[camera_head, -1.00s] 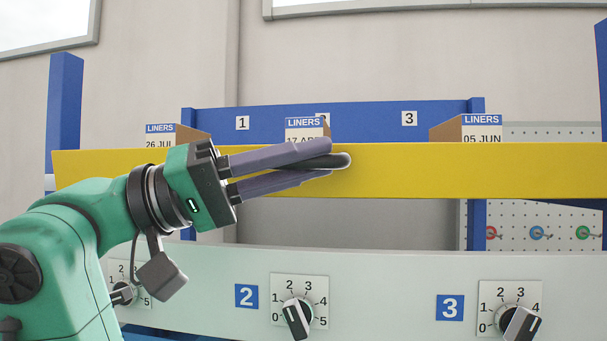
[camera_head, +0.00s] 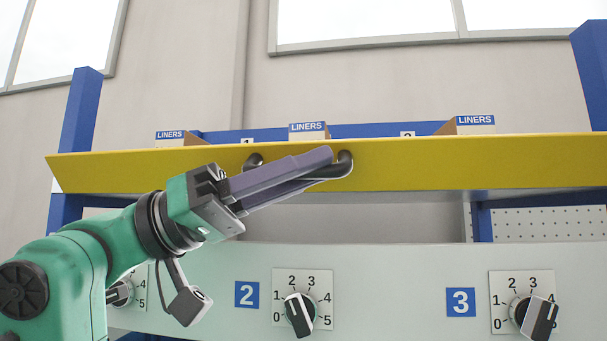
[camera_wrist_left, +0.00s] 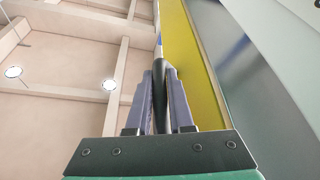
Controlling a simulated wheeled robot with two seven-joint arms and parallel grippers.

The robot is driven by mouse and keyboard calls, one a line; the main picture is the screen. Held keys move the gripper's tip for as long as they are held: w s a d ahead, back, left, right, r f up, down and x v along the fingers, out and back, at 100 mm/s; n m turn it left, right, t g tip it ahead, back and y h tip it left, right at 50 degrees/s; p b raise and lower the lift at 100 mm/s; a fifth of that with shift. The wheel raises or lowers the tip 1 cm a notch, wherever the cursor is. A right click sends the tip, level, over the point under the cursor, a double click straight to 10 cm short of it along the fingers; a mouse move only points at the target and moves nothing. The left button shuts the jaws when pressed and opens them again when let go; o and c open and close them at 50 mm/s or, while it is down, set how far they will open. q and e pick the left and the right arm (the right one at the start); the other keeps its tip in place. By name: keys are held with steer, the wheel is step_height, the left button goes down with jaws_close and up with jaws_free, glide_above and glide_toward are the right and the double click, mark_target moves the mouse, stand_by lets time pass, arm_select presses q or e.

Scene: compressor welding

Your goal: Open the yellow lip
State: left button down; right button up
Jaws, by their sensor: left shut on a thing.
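The yellow lip (camera_head: 450,165) is a long board across the shelf front in the head view, its face tilted. A dark curved handle (camera_head: 345,168) is fixed to its middle. My left gripper (camera_head: 325,170) is shut on this handle, its purple fingers on either side of the bar. In the left wrist view the fingers (camera_wrist_left: 165,95) close around the dark bar, with the yellow lip (camera_wrist_left: 192,60) just to the right. My right gripper is not in view.
Behind the lip, several cardboard boxes marked LINERS (camera_head: 308,130) show their tops. Below it is a pale panel (camera_head: 400,270) with several knobs, such as the middle knob (camera_head: 300,312). Blue posts (camera_head: 82,115) stand at both sides.

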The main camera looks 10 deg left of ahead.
arm_select(q)
steer(key=c, duration=0.8)
jaws_free()
steer(key=shift+d, duration=0.1)
steer(key=b+v, duration=0.5)
steer(key=v, duration=0.9)
steer(key=shift+a+b, duration=0.25)
steer(key=shift+b, duration=0.05)
steer(key=shift+s+f, duration=0.1)
